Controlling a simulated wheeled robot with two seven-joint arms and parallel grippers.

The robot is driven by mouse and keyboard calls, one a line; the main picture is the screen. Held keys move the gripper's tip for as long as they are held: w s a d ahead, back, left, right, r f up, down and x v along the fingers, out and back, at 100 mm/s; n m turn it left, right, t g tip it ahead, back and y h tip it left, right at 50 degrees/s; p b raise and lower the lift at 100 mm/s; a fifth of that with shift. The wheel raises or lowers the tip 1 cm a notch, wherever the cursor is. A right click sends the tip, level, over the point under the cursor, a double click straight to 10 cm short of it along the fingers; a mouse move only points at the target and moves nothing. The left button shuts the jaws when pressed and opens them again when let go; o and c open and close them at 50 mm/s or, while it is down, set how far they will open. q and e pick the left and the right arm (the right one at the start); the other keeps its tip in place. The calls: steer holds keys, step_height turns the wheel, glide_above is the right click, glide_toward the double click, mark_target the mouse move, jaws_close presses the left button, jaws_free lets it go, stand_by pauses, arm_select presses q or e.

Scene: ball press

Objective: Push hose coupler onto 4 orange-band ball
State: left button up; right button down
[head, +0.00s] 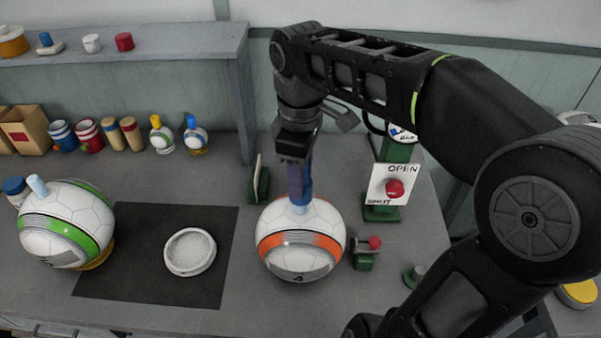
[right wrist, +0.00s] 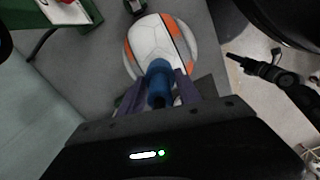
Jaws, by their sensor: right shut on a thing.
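The ball with the orange band (head: 300,252) stands on the bench and bears the number 4; it also shows in the right wrist view (right wrist: 150,42). My right gripper (head: 300,195) is above its top, pointing down. It is shut on the blue hose coupler (right wrist: 158,82). The coupler's pale lower end is at the top of the ball; I cannot tell if it is fully seated. A second ball, with a green band (head: 75,232), stands at the left with a pale blue piece (head: 37,185) on top. My left gripper is not in view.
A dark mat (head: 130,270) with a white ring dish (head: 190,252) lies between the balls. An OPEN/SHUT sign with a red knob (head: 395,187) stands right of the orange-band ball, near a small green clamp with a red knob (head: 366,252). Bottles and cans line the back.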

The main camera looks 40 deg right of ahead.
steer(key=shift+f+b, duration=0.75)
steer(key=shift+f, duration=0.35)
steer(key=c, duration=0.8)
jaws_free()
steer(key=shift+o, duration=0.2)
steer(key=shift+r, duration=0.4)
step_height(320, 180, up, 7)
steer(key=p, duration=0.5)
steer(key=shift+r+p, duration=0.1)
steer(key=shift+p, duration=0.25)
